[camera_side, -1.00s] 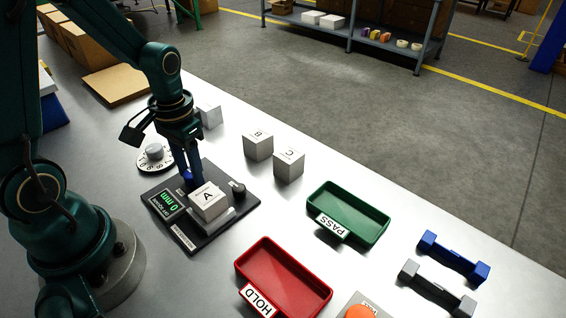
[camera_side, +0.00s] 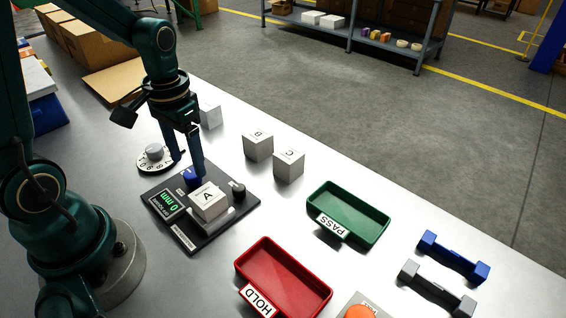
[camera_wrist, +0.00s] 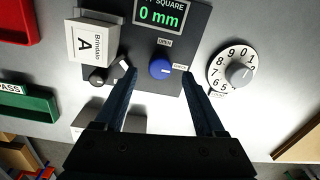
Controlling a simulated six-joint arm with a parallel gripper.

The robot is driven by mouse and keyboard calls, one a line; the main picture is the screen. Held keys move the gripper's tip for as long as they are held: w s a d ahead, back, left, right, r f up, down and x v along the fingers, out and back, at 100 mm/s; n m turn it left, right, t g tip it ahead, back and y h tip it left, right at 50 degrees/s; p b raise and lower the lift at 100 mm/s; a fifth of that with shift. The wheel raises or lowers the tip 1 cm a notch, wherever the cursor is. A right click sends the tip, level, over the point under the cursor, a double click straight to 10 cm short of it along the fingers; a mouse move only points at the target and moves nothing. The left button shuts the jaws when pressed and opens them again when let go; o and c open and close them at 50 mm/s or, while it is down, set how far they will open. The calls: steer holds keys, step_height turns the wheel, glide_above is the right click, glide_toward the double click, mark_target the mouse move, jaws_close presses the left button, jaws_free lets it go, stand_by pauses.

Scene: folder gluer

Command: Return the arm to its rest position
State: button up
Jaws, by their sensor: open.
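My gripper (camera_side: 188,162) is open and empty, above the black gauge base (camera_side: 222,222). In the wrist view my gripper (camera_wrist: 160,78) has its two fingers apart, with the blue knob (camera_wrist: 162,68) showing between their tips. In the side view the blue knob (camera_side: 191,179) sits below the fingers on the base. Carton A (camera_side: 209,202) is on the base beside it; it also shows in the wrist view (camera_wrist: 92,42). The green display (camera_side: 168,203) reads "0 mm". A black knob (camera_side: 238,189) is at the base's far right corner.
A white numbered dial (camera_side: 155,155) stands left of the base. Cartons B (camera_side: 258,146) and C (camera_side: 289,166) stand behind. A green PASS tray (camera_side: 372,222), a red HOLD tray (camera_side: 300,290) and an orange button (camera_side: 360,312) lie to the right. Blue and grey bars lie at far right.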

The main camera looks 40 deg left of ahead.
steer(key=shift+r, duration=0.9)
steer(key=shift+w+d+r, duration=0.1)
steer(key=shift+d+r, duration=0.05)
steer(key=shift+r, duration=0.05)
steer(key=s+d+r+m+t, duration=0.1)
steer(key=s+d+r+t, duration=0.4)
steer(key=d+r, duration=0.2)
steer(key=shift+s+d+r+m+t, duration=0.3)
steer(key=shift+s+d+r, duration=0.1)
steer(key=shift+r, duration=0.2)
stand_by(1.6)
